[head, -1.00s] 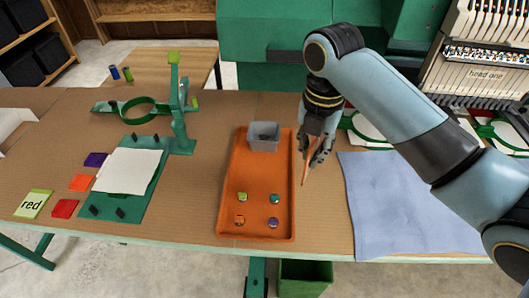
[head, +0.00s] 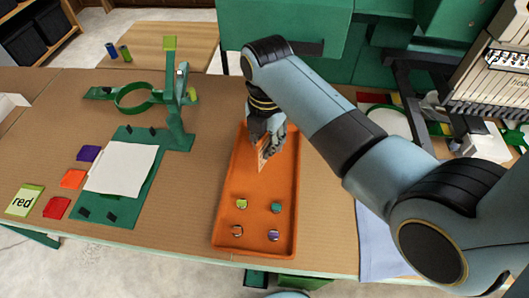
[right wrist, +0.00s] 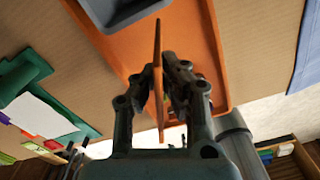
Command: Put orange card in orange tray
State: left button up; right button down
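I cannot tell whether the card's lower edge touches the tray floor. My left gripper is in neither current view.
Several small coloured spools (head: 275,207) stand in the tray's near half. A grey bin (right wrist: 115,12) shows in the right wrist view; my arm hides it in the head view.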

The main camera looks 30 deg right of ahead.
jog(key=shift+a+f, duration=0.2)
jog(key=shift+f, duration=1.95)
jog(key=c, duration=1.5)
grip_release()
jog(key=shift+f, duration=0.1)
notch_tip(320, 180, up, 12)
jog(key=shift+r, duration=0.15)
